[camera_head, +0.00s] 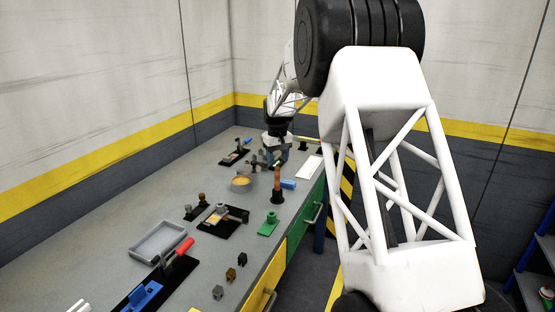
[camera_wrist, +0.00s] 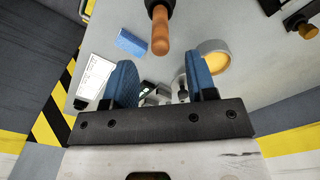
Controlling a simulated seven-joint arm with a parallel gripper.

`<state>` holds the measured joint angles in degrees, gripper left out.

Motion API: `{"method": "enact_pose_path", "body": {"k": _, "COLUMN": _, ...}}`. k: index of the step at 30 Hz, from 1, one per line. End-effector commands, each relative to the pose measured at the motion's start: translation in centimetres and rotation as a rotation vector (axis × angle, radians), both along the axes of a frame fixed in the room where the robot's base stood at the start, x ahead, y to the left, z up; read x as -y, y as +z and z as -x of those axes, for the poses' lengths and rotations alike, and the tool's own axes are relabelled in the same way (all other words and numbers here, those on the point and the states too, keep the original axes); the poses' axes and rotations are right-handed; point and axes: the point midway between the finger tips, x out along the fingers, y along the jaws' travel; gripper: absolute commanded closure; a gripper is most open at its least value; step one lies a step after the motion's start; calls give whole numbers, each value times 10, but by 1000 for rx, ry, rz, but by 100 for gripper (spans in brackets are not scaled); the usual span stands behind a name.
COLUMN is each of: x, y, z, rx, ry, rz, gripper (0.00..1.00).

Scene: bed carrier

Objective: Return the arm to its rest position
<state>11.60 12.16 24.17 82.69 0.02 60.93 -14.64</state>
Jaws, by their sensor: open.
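My arm (camera_head: 400,180), white lattice with a black joint, fills the right of the head view and reaches over the far end of the workbench. My gripper (camera_head: 277,152) is small and partly hidden there, above the bench. In the wrist view my gripper (camera_wrist: 162,82) has two blue fingers set wide apart, with no object held between them. A brown-handled upright tool (camera_wrist: 160,30) stands just beyond the fingers. It also shows in the head view (camera_head: 277,182).
The grey workbench (camera_head: 120,205) carries a grey tray (camera_head: 158,241), a red-handled tool (camera_head: 184,246), a green block (camera_head: 269,224), a blue block (camera_wrist: 131,42) and a round container with yellow contents (camera_wrist: 217,62). A white panel (camera_wrist: 94,77) lies near the bench edge. Walls enclose the bench behind.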

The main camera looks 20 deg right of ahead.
Motion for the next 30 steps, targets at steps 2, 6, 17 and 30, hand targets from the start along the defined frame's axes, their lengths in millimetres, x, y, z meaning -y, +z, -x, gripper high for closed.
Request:
{"method": "enact_pose_path", "body": {"k": 2, "x": 0, "y": 0, "z": 0, "rx": 0, "ry": 0, "rz": 0, "gripper": 48}}
{"method": "enact_pose_path", "body": {"k": 6, "x": 0, "y": 0, "z": 0, "rx": 0, "ry": 0, "rz": 0, "gripper": 48}}
{"method": "enact_pose_path", "body": {"k": 17, "x": -15, "y": 23, "z": 27, "rx": 13, "ry": -4, "rz": 3, "gripper": 48}}
{"method": "enact_pose_path", "body": {"k": 30, "x": -63, "y": 85, "z": 128, "rx": 59, "ry": -17, "rz": 11, "gripper": 48}}
